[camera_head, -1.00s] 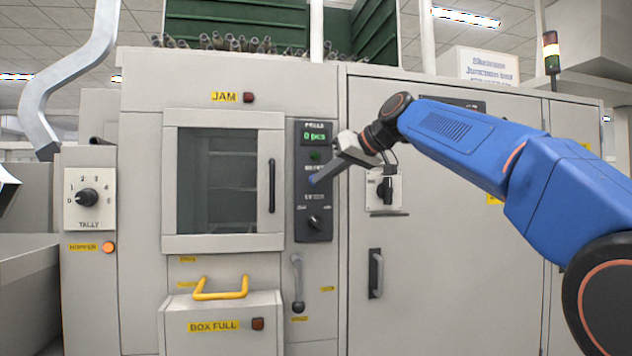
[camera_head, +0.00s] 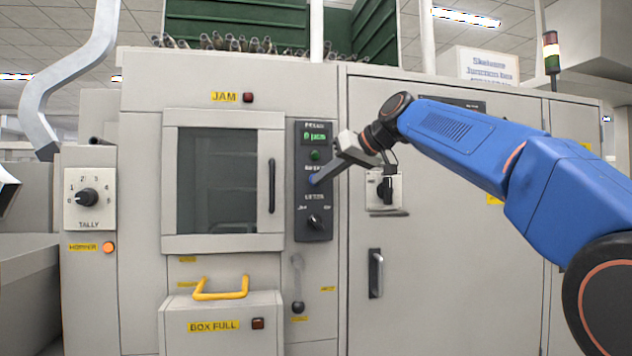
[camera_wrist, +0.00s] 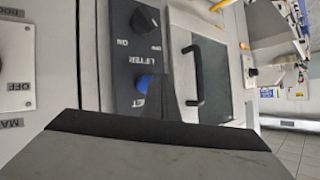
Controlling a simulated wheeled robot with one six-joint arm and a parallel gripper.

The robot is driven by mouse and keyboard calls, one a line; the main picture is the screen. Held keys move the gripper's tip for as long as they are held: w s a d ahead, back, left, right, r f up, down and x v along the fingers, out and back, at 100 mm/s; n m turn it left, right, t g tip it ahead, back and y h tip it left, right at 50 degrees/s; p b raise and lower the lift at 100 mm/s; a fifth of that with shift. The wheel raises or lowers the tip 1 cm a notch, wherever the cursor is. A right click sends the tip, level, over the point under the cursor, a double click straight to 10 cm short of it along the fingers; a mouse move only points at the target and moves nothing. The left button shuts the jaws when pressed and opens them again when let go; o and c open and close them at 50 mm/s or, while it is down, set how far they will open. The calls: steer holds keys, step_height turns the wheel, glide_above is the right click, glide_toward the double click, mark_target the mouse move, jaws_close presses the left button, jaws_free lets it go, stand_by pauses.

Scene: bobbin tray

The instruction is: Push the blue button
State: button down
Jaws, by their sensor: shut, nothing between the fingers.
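The blue button (camera_head: 312,180) is on the dark control panel (camera_head: 299,210), between the green button (camera_head: 315,155) above and the lifter knob (camera_head: 314,222) below. My gripper (camera_head: 321,178) is shut and empty, with its tips right at the blue button and partly covering it. In the wrist view, the blue button (camera_wrist: 143,83) shows just beside the dark tip of my gripper (camera_wrist: 157,98). Whether the tip touches the button or the button is pressed in, I cannot tell.
A window door with a dark handle (camera_head: 271,186) is left of the panel. A rotary switch (camera_head: 385,189) is to the right. A lever (camera_head: 298,306) hangs below the panel. A box with a yellow handle (camera_head: 220,294) juts out at lower left.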

steer(key=shift+w, duration=0.1)
stand_by(0.7)
steer(key=shift+w+a, duration=0.1)
steer(key=shift+w, duration=0.25)
steer(key=shift+w+a, duration=0.15)
steer(key=shift+w, duration=0.3)
stand_by(1.0)
stand_by(0.3)
steer(key=shift+s+d, duration=0.25)
steer(key=shift+s, duration=0.65)
steer(key=shift+s+d, duration=0.25)
steer(key=shift+s, duration=0.55)
steer(key=shift+s+d, duration=0.2)
steer(key=shift+s, duration=0.6)
steer(key=shift+s+d, duration=0.25)
steer(key=shift+s, duration=0.55)
